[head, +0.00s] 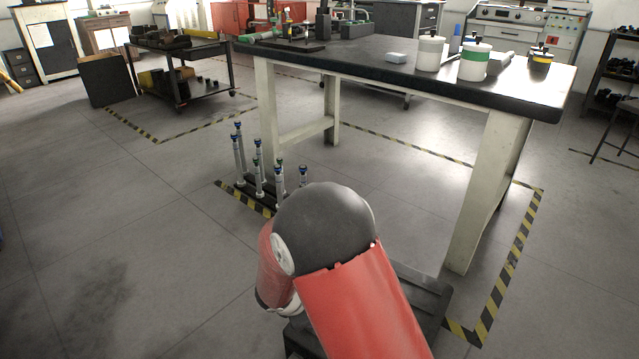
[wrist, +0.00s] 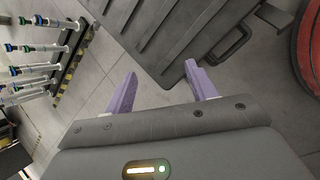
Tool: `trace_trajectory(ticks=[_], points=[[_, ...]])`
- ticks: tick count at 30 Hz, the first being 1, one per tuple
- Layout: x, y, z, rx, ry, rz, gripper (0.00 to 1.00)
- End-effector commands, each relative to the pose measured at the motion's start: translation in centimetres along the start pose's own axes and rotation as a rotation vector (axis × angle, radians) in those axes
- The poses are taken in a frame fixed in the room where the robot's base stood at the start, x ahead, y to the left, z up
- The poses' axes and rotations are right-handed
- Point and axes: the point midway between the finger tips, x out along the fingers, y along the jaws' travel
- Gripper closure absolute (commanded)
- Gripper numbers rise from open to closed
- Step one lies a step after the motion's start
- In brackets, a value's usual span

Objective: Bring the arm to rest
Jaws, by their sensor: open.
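My gripper (wrist: 161,92) shows in the wrist view with its two purple fingers apart and nothing between them. It points down over the grey floor, beside a dark ribbed case-like surface (wrist: 165,35). In the head view my red and dark grey arm is bent low in front of the bench, and it hides the gripper.
A workbench (head: 390,60) with a black top stands ahead, holding white containers (head: 430,53). A rack of several upright metal rods (head: 258,175) stands on the floor left of my arm; it also shows in the wrist view (wrist: 40,68). The floor at left is clear.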

Motion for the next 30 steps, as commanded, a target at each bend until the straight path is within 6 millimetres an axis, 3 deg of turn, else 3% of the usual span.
trace_trajectory(ticks=[1,6,12,15,21,25,30], points=[[-2.2,0.6,3.0,0.126,-0.003,0.002,0.44],[-8.2,-0.1,11.1,0.522,-0.004,-0.022,0.44],[-14.9,-3.7,18.5,0.964,0.027,-0.055,0.44],[-18.0,-6.3,21.0,1.175,0.059,-0.073,0.44],[-23.6,-11.8,23.7,1.563,0.156,-0.104,0.44],[-26.3,-14.7,23.9,1.758,0.231,-0.121,0.44],[-28.3,-16.8,23.4,1.9,0.304,-0.134,0.44]])
